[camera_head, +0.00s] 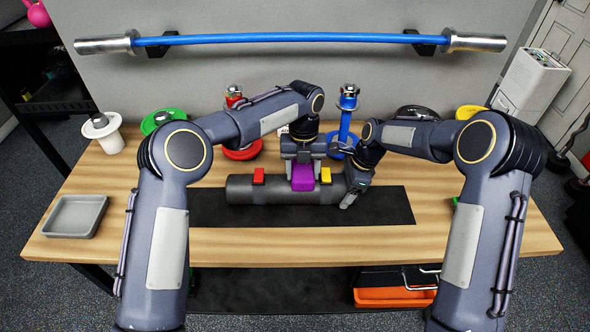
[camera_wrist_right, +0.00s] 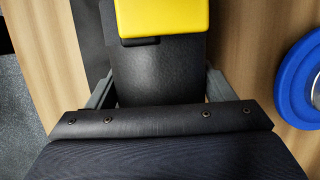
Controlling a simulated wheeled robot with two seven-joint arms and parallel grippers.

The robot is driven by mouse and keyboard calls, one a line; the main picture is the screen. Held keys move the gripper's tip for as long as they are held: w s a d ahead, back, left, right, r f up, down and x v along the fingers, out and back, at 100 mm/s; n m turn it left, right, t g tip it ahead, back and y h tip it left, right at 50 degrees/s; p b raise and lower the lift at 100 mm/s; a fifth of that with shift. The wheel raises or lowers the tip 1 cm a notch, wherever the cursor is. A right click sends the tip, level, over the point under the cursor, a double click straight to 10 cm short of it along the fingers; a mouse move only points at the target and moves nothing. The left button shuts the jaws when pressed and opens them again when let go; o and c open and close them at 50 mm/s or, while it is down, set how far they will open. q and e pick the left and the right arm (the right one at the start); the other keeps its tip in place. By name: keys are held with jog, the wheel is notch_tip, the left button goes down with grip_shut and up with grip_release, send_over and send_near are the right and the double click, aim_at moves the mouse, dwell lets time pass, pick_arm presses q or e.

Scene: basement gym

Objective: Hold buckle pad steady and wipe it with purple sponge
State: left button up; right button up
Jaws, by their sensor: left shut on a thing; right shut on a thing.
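The buckle pad (camera_head: 240,190) is a dark grey roll lying across the black mat, with a red block (camera_head: 258,176) and a yellow block (camera_head: 325,175) on its top. My left gripper (camera_head: 303,163) points down and is shut on the purple sponge (camera_head: 303,184), which sits at the pad between the two blocks. Whether the sponge presses on the pad is hard to tell. My right gripper (camera_head: 352,190) is shut on the pad's right end. In the right wrist view the pad (camera_wrist_right: 160,75) lies between its fingers, with the yellow block (camera_wrist_right: 160,18) just beyond.
The black mat (camera_head: 385,207) lies on a wooden table (camera_head: 480,225). A grey tray (camera_head: 75,216) is at the left. Red and blue weight stands are behind my grippers; the blue plate (camera_wrist_right: 300,80) shows in the wrist view. A blue bar (camera_head: 290,38) hangs on the wall.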

pick_arm(q)
jog(key=shift+d, duration=0.4)
pick_arm(e)
jog(key=shift+a, duration=0.15)
pick_arm(q)
jog(key=shift+d, duration=0.1)
jog(key=shift+s+r, duration=0.1)
pick_arm(e)
jog(key=shift+a, duration=0.1)
pick_arm(q)
jog(key=shift+d+r, duration=0.1)
jog(key=shift+r, duration=0.15)
notch_tip(320, 180, up, 3)
jog(key=shift+f, duration=0.1)
pick_arm(e)
jog(key=shift+s+a, duration=0.1)
pick_arm(q)
jog(key=shift+r, duration=1.8)
pick_arm(e)
jog(key=shift+d, duration=0.2)
pick_arm(q)
jog(key=shift+a, duration=0.2)
pick_arm(e)
jog(key=shift+d, duration=0.1)
